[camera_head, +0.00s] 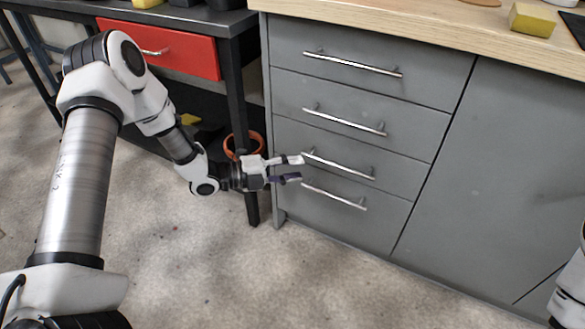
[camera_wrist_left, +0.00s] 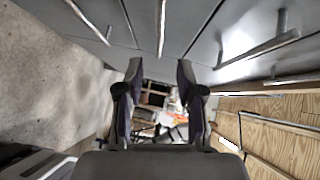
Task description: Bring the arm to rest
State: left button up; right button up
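My left arm comes in from the left, and its gripper (camera_head: 289,169) is in front of the grey drawer cabinet (camera_head: 290,44), near the left ends of the lower drawer handles. The fingers are apart with nothing between them. In the left wrist view the two fingers of the left gripper (camera_wrist_left: 159,75) are also spread and empty, with grey drawer fronts and handles beyond. I cannot tell whether a finger touches a handle. Of my right arm only a white piece shows at the right edge of the head view; its gripper is out of view.
The grey cabinet has several closed drawers with metal handles (camera_head: 352,64) and a wooden worktop (camera_head: 420,22). A yellow sponge-like block (camera_head: 532,19) lies on top. A dark workbench with a red drawer (camera_head: 185,52) stands to the left. The concrete floor (camera_head: 200,260) in front is clear.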

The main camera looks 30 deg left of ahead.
dwell(0.4)
pick_arm(q)
jog(key=s+d+f+n+g+y, duration=0.2)
jog(key=s+d+f+n, duration=0.1)
jog(key=s+d+f, duration=0.4)
jog(key=s+d+f+n+g+y, duration=0.25)
jog(key=s+f, duration=0.25)
jog(key=f, duration=0.4)
jog(key=s+a+f+n+g+y, duration=0.3)
jog(key=s+a+n+y, duration=0.1)
jog(key=s+n, duration=0.6)
jog(key=s+a+f+n+g+y, duration=0.3)
jog(key=s+a+n+g+y, duration=0.1)
jog(key=s+n, duration=0.65)
notch_tip(320, 180, up, 36)
jog(key=p, duration=3.6)
jog(key=shift+w, duration=0.45)
